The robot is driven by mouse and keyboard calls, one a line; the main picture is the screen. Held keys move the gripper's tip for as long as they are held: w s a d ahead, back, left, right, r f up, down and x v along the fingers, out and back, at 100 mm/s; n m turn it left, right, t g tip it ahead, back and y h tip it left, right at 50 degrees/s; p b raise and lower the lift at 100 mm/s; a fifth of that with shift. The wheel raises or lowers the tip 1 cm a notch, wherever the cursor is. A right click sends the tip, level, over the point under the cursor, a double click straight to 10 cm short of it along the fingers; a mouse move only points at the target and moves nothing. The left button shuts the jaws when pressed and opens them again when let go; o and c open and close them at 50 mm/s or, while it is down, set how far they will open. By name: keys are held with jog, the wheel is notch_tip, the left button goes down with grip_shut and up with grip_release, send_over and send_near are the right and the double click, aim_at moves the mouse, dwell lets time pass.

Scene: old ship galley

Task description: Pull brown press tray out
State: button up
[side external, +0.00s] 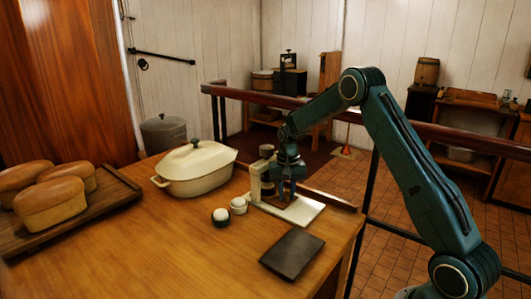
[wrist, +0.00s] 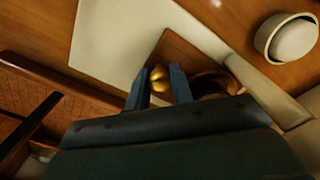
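The press (side external: 256,184) stands upright near the table's right edge, on a cream base plate (side external: 304,213). In the wrist view, the brown press tray (wrist: 185,50) shows as a brown patch bordered by the cream base (wrist: 105,40). A brass knob (wrist: 158,73) is at its near end. My gripper (wrist: 159,82) points down at the knob, with one finger on each side. The fingers are apart, with the knob between or just beyond their tips; I cannot tell whether they touch it. In the side view my gripper (side external: 288,193) is low beside the press and hides the tray.
A cream lidded pot (side external: 195,169) stands left of the press. Two small cups (side external: 220,216) (side external: 239,205) sit in front; one shows in the wrist view (wrist: 268,38). A dark flat slab (side external: 292,253) lies nearby. Loaves on a board (side external: 110,205) are far left.

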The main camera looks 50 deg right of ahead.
grip_shut()
jog(key=shift+s, duration=4.65)
jog(key=o, duration=0.8)
grip_release()
jog(key=shift+c, duration=0.2)
